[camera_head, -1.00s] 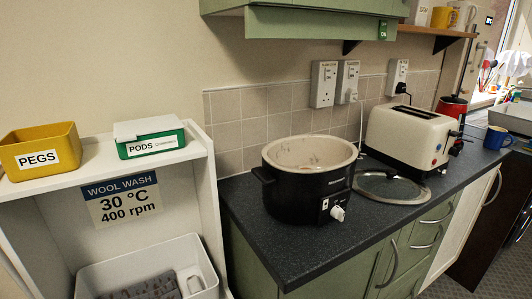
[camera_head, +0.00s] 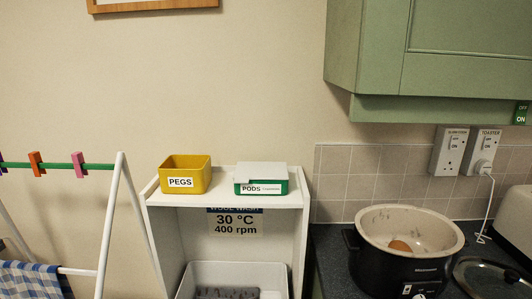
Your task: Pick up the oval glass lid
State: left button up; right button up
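The oval glass lid (camera_head: 490,279) lies on the dark worktop at the lower right of the head view, just right of the slow cooker. Neither of my grippers is in view.
The toaster (camera_head: 517,212) stands at the right edge behind the lid. A white shelf unit (camera_head: 296,196) left of the worktop holds a yellow PEGS box (camera_head: 188,168) and a green PODS box (camera_head: 272,188). A white drying rack (camera_head: 109,225) stands at the left. A green cupboard (camera_head: 440,60) hangs above the worktop.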

aim_at(480, 278)
jog(key=z, duration=1.7)
jog(key=i+l, duration=0.25)
jog(key=l, duration=0.2)
jog(key=i+l+z, duration=0.1)
jog(key=i+l, duration=0.15)
jog(key=l, duration=0.15)
